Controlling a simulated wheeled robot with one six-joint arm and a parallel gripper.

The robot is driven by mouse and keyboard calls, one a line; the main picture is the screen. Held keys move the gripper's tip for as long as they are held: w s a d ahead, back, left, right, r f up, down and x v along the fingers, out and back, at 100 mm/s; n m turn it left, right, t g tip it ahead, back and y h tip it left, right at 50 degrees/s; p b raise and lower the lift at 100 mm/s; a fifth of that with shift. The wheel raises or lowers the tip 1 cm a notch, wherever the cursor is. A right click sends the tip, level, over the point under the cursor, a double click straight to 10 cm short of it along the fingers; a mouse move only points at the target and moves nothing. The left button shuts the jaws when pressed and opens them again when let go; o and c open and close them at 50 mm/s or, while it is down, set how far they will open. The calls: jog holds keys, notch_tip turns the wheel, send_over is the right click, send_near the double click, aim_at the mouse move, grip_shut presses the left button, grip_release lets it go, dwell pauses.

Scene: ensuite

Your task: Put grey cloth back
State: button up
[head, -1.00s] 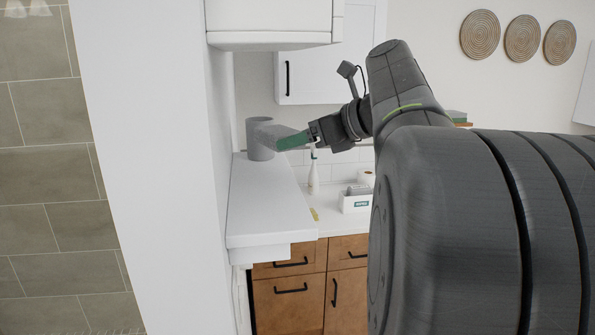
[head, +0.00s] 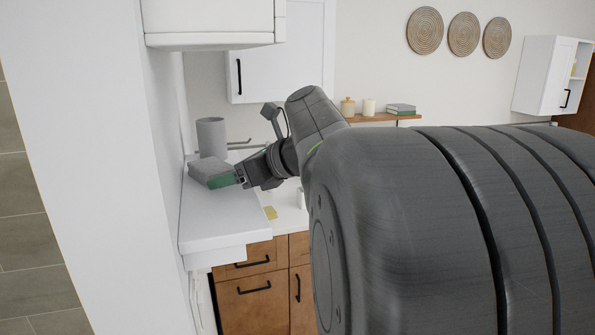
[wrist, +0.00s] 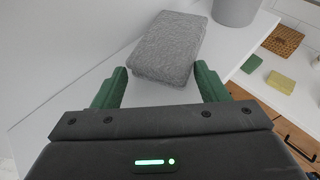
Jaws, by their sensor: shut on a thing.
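The grey cloth (head: 207,170) is a folded, fluffy block at the white ledge (head: 205,222), in front of a grey cylinder (head: 211,137). My gripper (head: 226,181) reaches in from the right and is shut on the cloth's near end. In the wrist view the cloth (wrist: 168,45) extends forward from between the two green fingers of my gripper (wrist: 162,72). The cloth is low over the ledge; I cannot tell whether its underside touches it. The cylinder (wrist: 235,9) stands just beyond the cloth, to its right.
A white wall borders the ledge on the left. A white cabinet (head: 275,55) hangs above. On the lower counter at right are a yellow sponge (wrist: 281,86), a green block (wrist: 251,64) and a woven mat (wrist: 283,40). The ledge's front part is bare.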

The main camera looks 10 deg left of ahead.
jog(key=o, duration=1)
jog(key=v, duration=1.2)
jog(key=shift+w+b, duration=0.1)
jog(key=shift+b, duration=0.3)
jog(key=shift+a+f, duration=0.1)
jog(key=p+x, duration=0.1)
jog(key=x, duration=1)
jog(key=shift+a, duration=0.25)
jog(key=shift+w+a, duration=0.1)
jog(key=shift+w, duration=0.05)
jog(key=shift+r, duration=1.2)
jog(key=shift+f, duration=0.1)
